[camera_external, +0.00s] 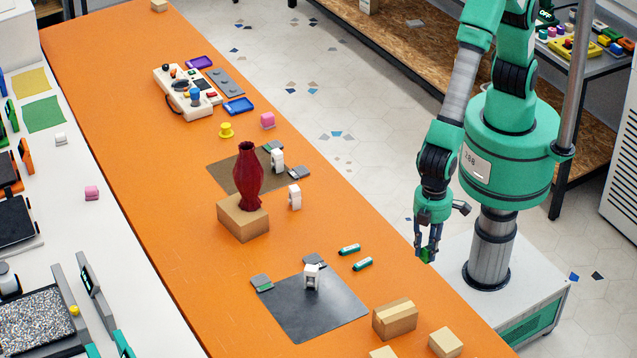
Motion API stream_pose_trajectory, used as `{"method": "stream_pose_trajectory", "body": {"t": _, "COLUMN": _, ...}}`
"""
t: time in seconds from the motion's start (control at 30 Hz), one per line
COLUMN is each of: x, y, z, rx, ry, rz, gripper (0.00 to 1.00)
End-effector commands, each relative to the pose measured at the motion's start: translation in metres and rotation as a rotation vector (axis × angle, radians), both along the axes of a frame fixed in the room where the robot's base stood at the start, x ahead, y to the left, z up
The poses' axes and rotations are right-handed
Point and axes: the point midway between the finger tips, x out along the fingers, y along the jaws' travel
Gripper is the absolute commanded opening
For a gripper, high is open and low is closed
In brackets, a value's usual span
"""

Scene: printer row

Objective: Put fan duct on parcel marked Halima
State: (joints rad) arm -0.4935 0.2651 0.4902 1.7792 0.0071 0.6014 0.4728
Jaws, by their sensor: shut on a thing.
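My gripper (428,252) is at the right, off the table's right edge and pointing down. It is shut on a small green thing (427,255), mostly hidden by the fingers; I cannot tell what it is. Brown parcels stand on the orange table: one (242,226) under a dark red vase (250,178), a taped one (395,319) nearer the front, and a smaller one (446,342) at the front right. I can read no name on any. Small white curved parts stand on the table, one (294,197) beside the vase's parcel; I cannot tell whether any is a fan duct.
A dark plate (325,318) and a brown plate (226,176) lie on the orange table (160,210). Two teal-and-white sticks (349,250) lie near the right edge. A control box (183,90) is farther back. The table's left strip is clear.

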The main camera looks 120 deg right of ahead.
Motion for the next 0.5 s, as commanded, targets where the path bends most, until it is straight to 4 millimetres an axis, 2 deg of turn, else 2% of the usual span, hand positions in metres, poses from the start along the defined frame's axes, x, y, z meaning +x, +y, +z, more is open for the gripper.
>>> {"method": "stream_pose_trajectory", "body": {"t": 0.27, "x": 0.002, "y": 0.002, "z": -0.001, "rx": 0.0, "ry": 0.0, "rz": 0.0, "gripper": 0.1}}
{"method": "stream_pose_trajectory", "body": {"t": 0.5, "x": 0.024, "y": 0.012, "z": -0.003, "rx": 0.001, "ry": -0.001, "rz": 0.001, "gripper": 0.1}}
